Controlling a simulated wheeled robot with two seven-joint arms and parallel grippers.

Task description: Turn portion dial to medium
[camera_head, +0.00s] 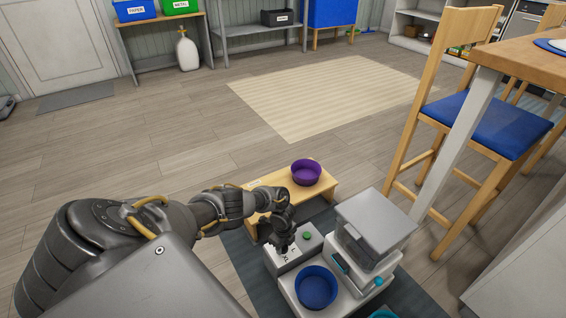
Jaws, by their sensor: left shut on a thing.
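The pet feeder (346,272) is a light grey and white machine with a grey lidded hopper (376,222) on its right side. A blue bowl (316,288) sits at its front. A small control box (283,268) on its left side has a green button (307,236) and printed letters, of which L and XL can be read. My left gripper (282,243) points down on top of this box and is shut on the portion dial, which the fingers hide. The dial's setting cannot be seen. My right gripper is not in view.
A low wooden stand (318,190) with a purple bowl (306,172) is just behind the feeder. A dark mat (246,262) lies under it. A wooden chair (484,125) and table (530,58) stand to the right.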

